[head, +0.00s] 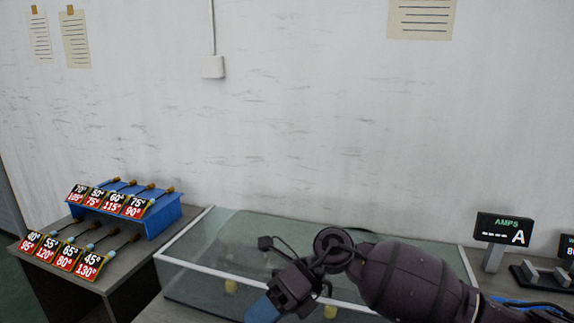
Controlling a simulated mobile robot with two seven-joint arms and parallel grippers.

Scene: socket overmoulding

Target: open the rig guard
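The rig guard (225,236) is a clear box with white edge strips on the bench in the middle of the head view. Its top panel looks flat and down. My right arm comes in from the right across the guard and hides much of its right half and front edge. My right gripper (262,309) points down and left at the guard's front, with a blue fingertip showing at the bottom edge of the picture. I cannot tell whether it touches the guard or whether its fingers are apart. My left gripper is not in view.
A blue rack (165,217) with labelled, handled tools stands on a dark stand at left, with more labelled tools (68,257) in front. Small yellow parts (231,286) show through the guard. An AMPS display (503,229) stands at right. A wall is behind.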

